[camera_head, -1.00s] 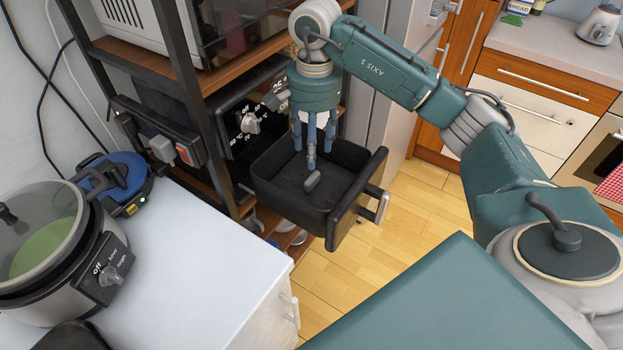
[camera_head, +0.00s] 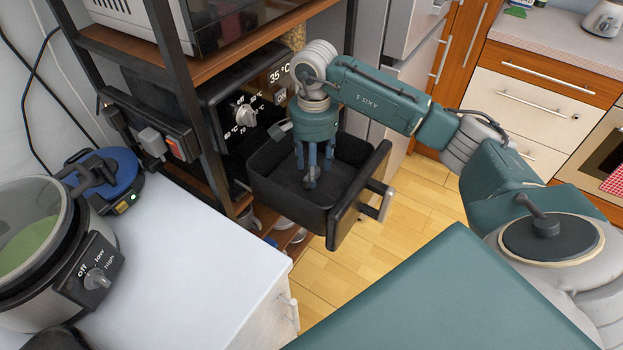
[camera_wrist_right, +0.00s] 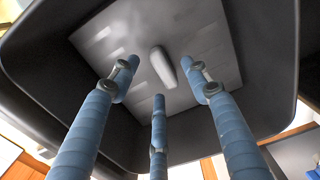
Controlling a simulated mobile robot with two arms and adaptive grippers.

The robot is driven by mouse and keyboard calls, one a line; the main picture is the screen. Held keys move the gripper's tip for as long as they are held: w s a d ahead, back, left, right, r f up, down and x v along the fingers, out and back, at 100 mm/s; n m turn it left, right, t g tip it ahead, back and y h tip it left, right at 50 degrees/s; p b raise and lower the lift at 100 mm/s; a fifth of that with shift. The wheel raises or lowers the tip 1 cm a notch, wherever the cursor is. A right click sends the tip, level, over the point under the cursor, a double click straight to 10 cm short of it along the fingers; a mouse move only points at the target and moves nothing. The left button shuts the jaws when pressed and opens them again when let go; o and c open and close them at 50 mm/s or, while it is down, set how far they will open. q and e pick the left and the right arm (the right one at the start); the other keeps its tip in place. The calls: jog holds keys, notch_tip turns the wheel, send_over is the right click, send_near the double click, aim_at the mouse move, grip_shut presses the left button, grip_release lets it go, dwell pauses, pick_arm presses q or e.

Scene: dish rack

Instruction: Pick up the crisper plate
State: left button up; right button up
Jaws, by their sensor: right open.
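The crisper plate (camera_wrist_right: 205,85) is a flat grey square on the floor of the pulled-out black air fryer drawer (camera_head: 262,182). A pale upright grip (camera_wrist_right: 161,66) stands up from its middle in the right wrist view. My right gripper (camera_head: 311,174) points down inside the drawer, with its three blue fingers spread and empty. In the right wrist view the gripper (camera_wrist_right: 160,82) has its fingertips around the grip, apart from it. In the head view the fingers largely hide the grip. My left gripper is not in view.
The air fryer (camera_head: 240,105) sits in a dark metal rack (camera_head: 176,75) behind the drawer. The drawer handle (camera_head: 374,200) sticks out to the right. A white counter (camera_head: 190,255) with a slow cooker (camera_head: 60,285) and a blue appliance (camera_head: 112,170) is at left.

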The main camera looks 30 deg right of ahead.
jog(key=shift+f, duration=1.55)
jog(key=shift+c, duration=0.5)
grip_shut()
jog(key=shift+r, duration=0.1)
